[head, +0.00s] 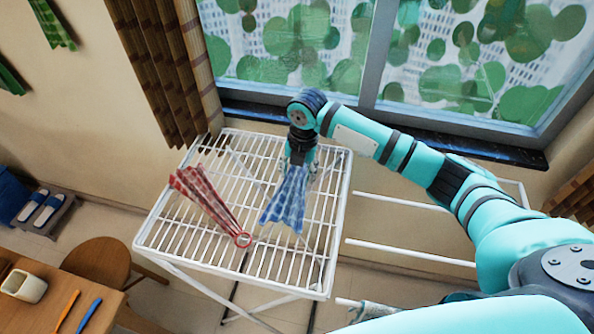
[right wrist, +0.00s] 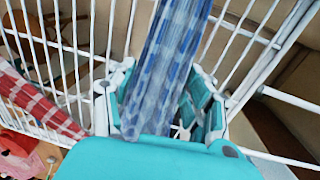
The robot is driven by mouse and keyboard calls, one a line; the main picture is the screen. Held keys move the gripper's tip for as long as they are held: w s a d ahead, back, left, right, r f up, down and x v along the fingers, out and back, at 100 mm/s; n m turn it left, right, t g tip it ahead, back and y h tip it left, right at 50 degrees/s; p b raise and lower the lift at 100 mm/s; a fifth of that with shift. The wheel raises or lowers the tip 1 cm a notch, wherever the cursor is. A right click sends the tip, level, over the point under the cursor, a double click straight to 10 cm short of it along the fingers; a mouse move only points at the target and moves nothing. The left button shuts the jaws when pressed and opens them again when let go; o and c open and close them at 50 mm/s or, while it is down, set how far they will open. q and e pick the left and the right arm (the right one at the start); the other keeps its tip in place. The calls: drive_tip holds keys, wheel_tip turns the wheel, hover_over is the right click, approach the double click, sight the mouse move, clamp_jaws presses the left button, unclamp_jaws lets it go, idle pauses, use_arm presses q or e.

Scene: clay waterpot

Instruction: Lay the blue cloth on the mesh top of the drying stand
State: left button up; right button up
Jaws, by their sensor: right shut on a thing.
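The blue cloth (head: 287,203) is a bunched, blue-and-white checked piece that hangs from my right gripper (head: 300,168) over the mesh top of the drying stand (head: 170,232). Its lower end fans out and seems at or just above the white bars; I cannot tell if it touches. In the right wrist view the cloth (right wrist: 165,65) runs between the fingers of my right gripper (right wrist: 165,110), which is shut on it. My left gripper is not in view.
A red checked cloth with a ring (head: 205,203) lies on the mesh left of the blue cloth. White side rails (head: 410,253) extend right of the stand. A window (head: 370,60) is behind. A wooden table (head: 50,300) and a chair (head: 98,262) are at lower left.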

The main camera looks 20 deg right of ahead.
sight(302, 175)
drive_tip(key=shift+f, duration=0.55)
drive_tip(key=o, duration=1.3)
drive_tip(key=shift+c, duration=0.2)
wheel_tip(302, 175, up, 12)
drive_tip(key=b, duration=0.2)
drive_tip(key=shift+s+d, duration=0.3)
drive_tip(key=shift+d, duration=0.15)
